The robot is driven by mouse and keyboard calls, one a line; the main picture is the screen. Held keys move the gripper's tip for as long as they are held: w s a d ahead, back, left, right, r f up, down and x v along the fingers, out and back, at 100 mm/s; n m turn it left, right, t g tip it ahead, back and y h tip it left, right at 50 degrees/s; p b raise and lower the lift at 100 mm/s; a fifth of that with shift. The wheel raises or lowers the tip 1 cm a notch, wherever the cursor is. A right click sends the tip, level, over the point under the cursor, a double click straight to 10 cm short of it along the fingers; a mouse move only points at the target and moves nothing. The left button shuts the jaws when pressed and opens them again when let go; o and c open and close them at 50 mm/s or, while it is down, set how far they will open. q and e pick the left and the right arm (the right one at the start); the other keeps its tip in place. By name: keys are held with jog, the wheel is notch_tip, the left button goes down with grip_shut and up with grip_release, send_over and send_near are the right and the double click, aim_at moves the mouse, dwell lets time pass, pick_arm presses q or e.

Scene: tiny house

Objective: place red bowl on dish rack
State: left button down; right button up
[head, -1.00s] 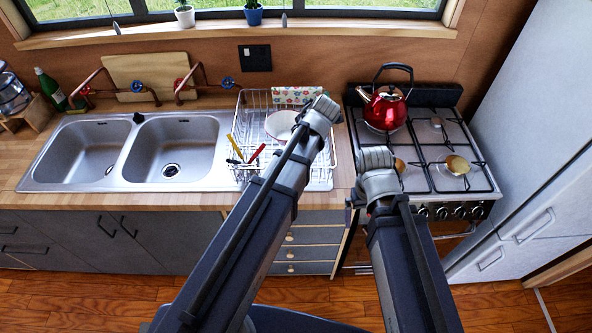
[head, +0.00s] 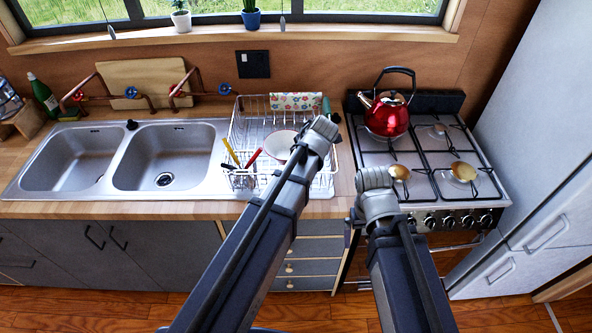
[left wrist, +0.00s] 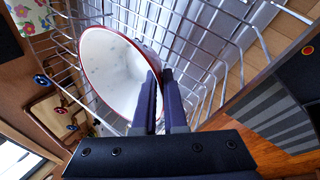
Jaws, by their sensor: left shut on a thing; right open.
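The red bowl (head: 279,143) shows a white inside and a red rim, over the wire dish rack (head: 250,103). In the left wrist view the bowl (left wrist: 108,72) is tilted among the rack's wires (left wrist: 215,45). My left gripper (left wrist: 158,76) is shut on the bowl's edge, one finger partly over its inside. I cannot tell whether the bowl rests on the rack. In the head view the left fingers are hidden behind the wrist. My right gripper (head: 373,178) is open and empty in front of the stove; its fingertips are hard to make out.
A double sink (head: 165,158) is left of the rack. The stove (head: 425,165), right of it, carries a red kettle (head: 386,113). A yellow-handled utensil (head: 231,152) and a red-handled one (head: 254,158) stand at the rack's front left. A patterned cloth (head: 296,101) hangs at its back.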

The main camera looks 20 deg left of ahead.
pick_arm(q)
jog(key=shift+f+b, duration=1.75)
jog(key=shift+f, duration=0.2)
jog(key=c, duration=1)
grip_release()
jog(key=shift+r, duration=0.2)
jog(key=shift+s+d+r+p, duration=0.1)
jog(key=shift+r+p, duration=0.2)
jog(key=shift+p+v, duration=4.9)
jog(key=shift+v, duration=0.75)
jog(key=shift+s, duration=0.1)
